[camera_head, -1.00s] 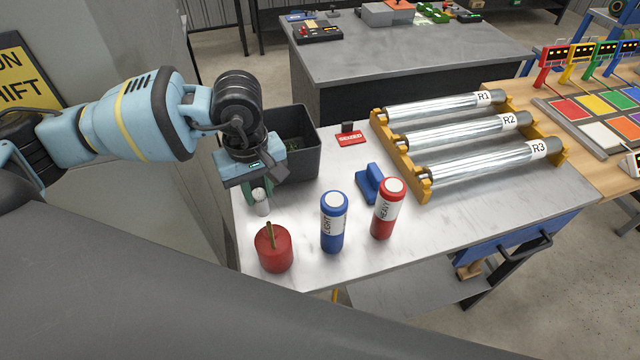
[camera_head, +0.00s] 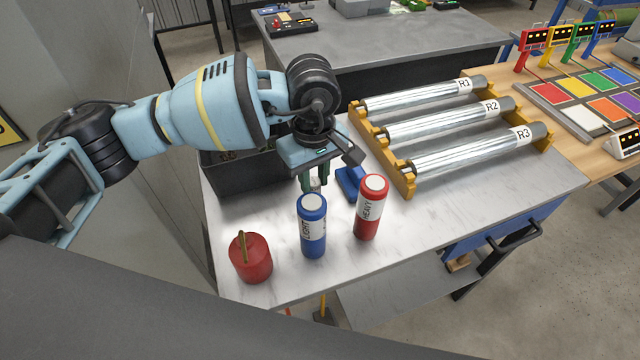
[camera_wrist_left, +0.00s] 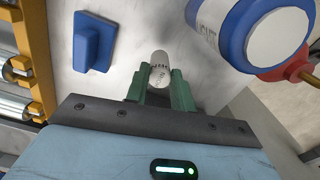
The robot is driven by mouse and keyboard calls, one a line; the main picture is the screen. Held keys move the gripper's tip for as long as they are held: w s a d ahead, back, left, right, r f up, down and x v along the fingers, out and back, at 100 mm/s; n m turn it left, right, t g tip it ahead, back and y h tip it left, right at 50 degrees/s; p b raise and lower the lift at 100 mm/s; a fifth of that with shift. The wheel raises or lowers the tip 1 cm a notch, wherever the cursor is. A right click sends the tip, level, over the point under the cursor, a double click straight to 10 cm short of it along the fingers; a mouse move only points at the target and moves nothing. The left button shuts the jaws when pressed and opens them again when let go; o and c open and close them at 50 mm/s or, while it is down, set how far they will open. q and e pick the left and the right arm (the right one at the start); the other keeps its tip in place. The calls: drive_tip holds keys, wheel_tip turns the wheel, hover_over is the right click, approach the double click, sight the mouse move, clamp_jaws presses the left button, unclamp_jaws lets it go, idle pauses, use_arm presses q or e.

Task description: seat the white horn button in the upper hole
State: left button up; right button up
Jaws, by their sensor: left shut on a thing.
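My left gripper (camera_head: 316,184) is over the grey bench, behind the blue LIGHT cylinder and left of the blue block. Its green fingers are shut on a small white cylinder (camera_wrist_left: 160,66) with dark lettering, which points away from the wrist in the left wrist view. In the head view the fingers mostly hide this cylinder. I cannot tell whether it is the white horn button. I cannot make out an upper hole in either view. My right gripper is not in view.
The blue LIGHT cylinder (camera_head: 312,240), red HEAVY cylinder (camera_head: 367,222) and red can (camera_head: 251,262) stand at the front. The blue block (camera_head: 350,182) is close by the gripper. A dark bin (camera_head: 240,180) is behind left; the roller rack (camera_head: 400,178) is right.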

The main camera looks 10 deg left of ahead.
sight(318, 180)
use_arm(q)
drive_tip(key=shift+d, duration=0.1)
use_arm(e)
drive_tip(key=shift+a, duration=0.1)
